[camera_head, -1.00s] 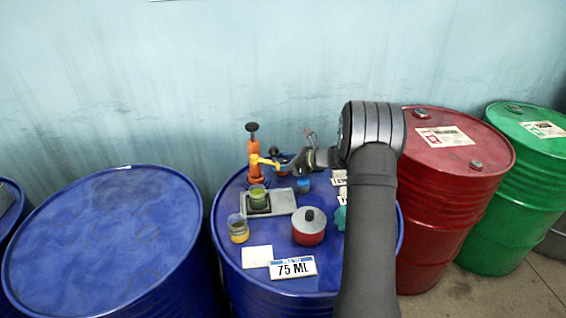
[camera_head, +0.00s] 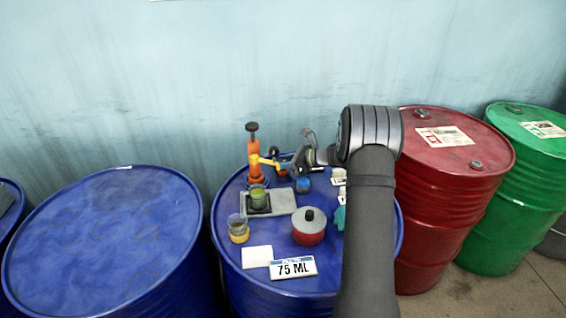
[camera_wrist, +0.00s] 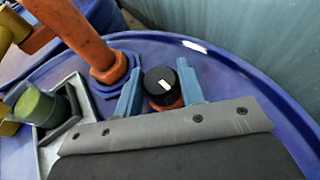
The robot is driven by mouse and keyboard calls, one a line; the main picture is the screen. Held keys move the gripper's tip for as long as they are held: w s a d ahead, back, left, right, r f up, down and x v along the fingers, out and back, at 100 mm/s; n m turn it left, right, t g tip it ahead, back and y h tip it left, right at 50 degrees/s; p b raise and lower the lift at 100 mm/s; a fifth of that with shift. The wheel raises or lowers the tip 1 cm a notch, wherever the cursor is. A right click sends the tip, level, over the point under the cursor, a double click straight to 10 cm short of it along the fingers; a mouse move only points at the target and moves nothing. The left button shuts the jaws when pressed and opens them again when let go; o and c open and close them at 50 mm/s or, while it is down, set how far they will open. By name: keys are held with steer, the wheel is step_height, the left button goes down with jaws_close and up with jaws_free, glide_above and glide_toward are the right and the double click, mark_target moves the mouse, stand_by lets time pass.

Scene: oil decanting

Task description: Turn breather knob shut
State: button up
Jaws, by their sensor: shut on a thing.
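The breather knob (camera_wrist: 159,79) is black with a pale pointer mark and sits on an orange-red base on the blue drum top. In the wrist view my gripper (camera_wrist: 159,84) has one blue finger on each side of it, shut on the knob. In the head view my gripper (camera_head: 286,164) reaches in from the right, beside the orange pump, and the knob is mostly hidden there.
The orange pump (camera_head: 254,152) with its yellow spout stands close left. A green-filled glass (camera_head: 257,196) stands on a grey tray (camera_head: 281,205). A beaker (camera_head: 239,233), a red lidded pot (camera_head: 308,233) and a 75 ML sign (camera_head: 293,268) stand nearer the front.

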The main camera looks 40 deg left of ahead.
steer(key=n+g+h, duration=0.1)
steer(key=n+g, duration=0.1)
steer(key=n+g+h, duration=0.1)
steer(key=n+g, duration=0.2)
steer(key=shift+w+h, duration=0.1)
steer(key=shift+h, duration=0.3)
steer(key=shift+a+n+g+h, duration=0.1)
steer(key=shift+n+g+h, duration=1.75)
steer(key=shift+n, duration=0.25)
steer(key=shift+h, duration=0.25)
steer(key=o, duration=1)
